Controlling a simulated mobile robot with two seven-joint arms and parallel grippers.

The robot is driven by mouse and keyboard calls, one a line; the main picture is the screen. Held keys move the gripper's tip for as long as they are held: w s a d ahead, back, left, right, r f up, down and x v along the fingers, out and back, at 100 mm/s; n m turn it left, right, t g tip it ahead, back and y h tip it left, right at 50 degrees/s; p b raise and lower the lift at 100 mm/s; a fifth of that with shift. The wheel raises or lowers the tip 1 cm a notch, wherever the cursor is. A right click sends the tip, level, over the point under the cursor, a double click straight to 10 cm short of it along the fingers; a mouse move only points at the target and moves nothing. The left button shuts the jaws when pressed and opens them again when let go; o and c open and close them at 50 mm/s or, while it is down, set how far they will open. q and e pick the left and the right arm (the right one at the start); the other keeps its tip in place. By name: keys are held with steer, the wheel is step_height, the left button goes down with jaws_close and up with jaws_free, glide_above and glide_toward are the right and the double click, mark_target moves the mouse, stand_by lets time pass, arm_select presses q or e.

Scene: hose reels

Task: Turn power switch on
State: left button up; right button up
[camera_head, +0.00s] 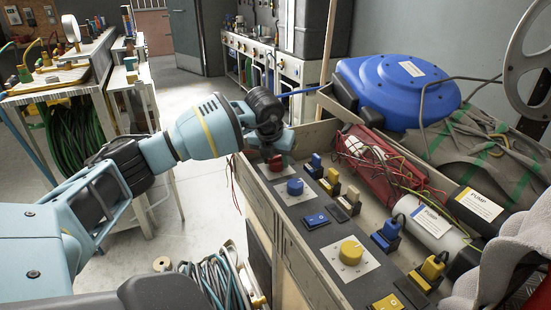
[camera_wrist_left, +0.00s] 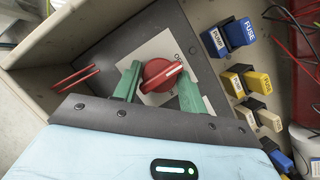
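In the head view, the red knob (camera_head: 275,164) sits at the far end of the panel, partly hidden by my left gripper (camera_head: 272,154). In the left wrist view, the two green fingers of this gripper (camera_wrist_left: 160,88) stand apart, one on each side of the knob. Whether they touch it is unclear. The white line on the knob points right and slightly up. My right gripper is not in view.
On the same panel are a blue knob (camera_head: 295,187), a blue rocker switch (camera_head: 316,220) and a yellow knob (camera_head: 351,251). Blue and yellow fuses (camera_head: 331,180) line the right side. A blue hose reel (camera_head: 398,88) stands behind. A green-hose cart (camera_head: 72,135) is left.

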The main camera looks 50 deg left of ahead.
arm_select(q)
steer(key=c, duration=0.5)
